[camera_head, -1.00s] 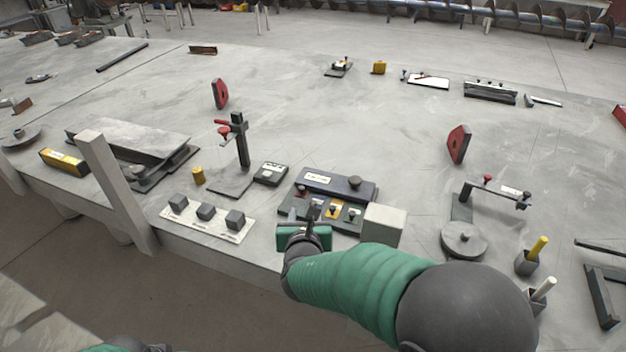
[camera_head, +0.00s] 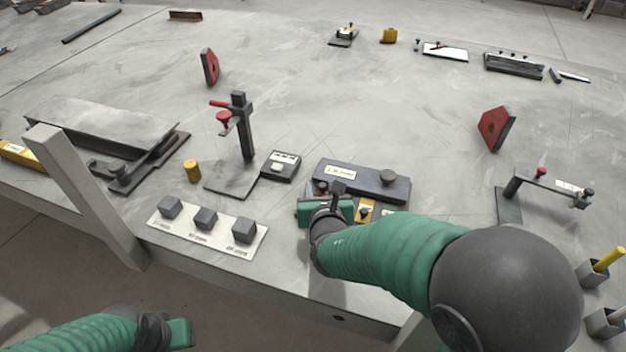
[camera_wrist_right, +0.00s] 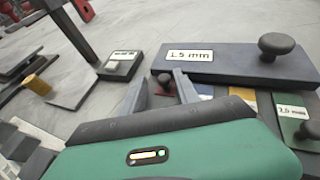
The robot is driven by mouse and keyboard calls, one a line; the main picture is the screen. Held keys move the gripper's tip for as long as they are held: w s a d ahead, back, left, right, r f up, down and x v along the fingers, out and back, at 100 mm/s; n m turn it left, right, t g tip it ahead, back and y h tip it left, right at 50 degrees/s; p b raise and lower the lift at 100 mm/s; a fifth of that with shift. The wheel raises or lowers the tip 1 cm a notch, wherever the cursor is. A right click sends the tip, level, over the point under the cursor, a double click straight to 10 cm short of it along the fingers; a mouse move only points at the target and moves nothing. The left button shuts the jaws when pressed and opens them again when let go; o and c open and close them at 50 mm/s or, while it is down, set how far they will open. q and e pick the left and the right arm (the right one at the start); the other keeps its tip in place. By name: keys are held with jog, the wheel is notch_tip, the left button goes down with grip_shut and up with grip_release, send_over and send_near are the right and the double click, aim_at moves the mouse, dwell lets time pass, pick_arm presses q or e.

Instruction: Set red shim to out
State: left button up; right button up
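The shim holder has a dark cover block (camera_head: 355,180) with a white label and a round knob; in the wrist view the block (camera_wrist_right: 225,62) is labelled "1.5 mm". In front of it are coloured shim strips: a blue one (camera_wrist_right: 205,91), a yellow one (camera_wrist_right: 247,100) and a green one (camera_wrist_right: 295,108). My right gripper (camera_head: 338,188) is open at the holder's left end, and contact with the knob cannot be told. My left gripper (camera_head: 172,332) is at the bottom left, fingers unclear.
A white plate (camera_head: 222,235) with several grey cubes lies left of my right gripper. A stand with a red clamp (camera_head: 241,125), a dark labelled box (camera_head: 282,165) and a yellow cylinder (camera_head: 192,170) stand behind it. The table's middle is clear.

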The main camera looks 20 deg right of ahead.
jog(key=shift+s+r, duration=0.1)
jog(key=shift+s+d, duration=0.1)
jog(key=shift+d, duration=0.35)
jog(key=shift+c, duration=0.7)
jog(key=c, duration=0.5)
jog(key=shift+a, duration=0.1)
grip_shut()
jog(key=shift+a, duration=0.2)
jog(key=shift+d, duration=0.15)
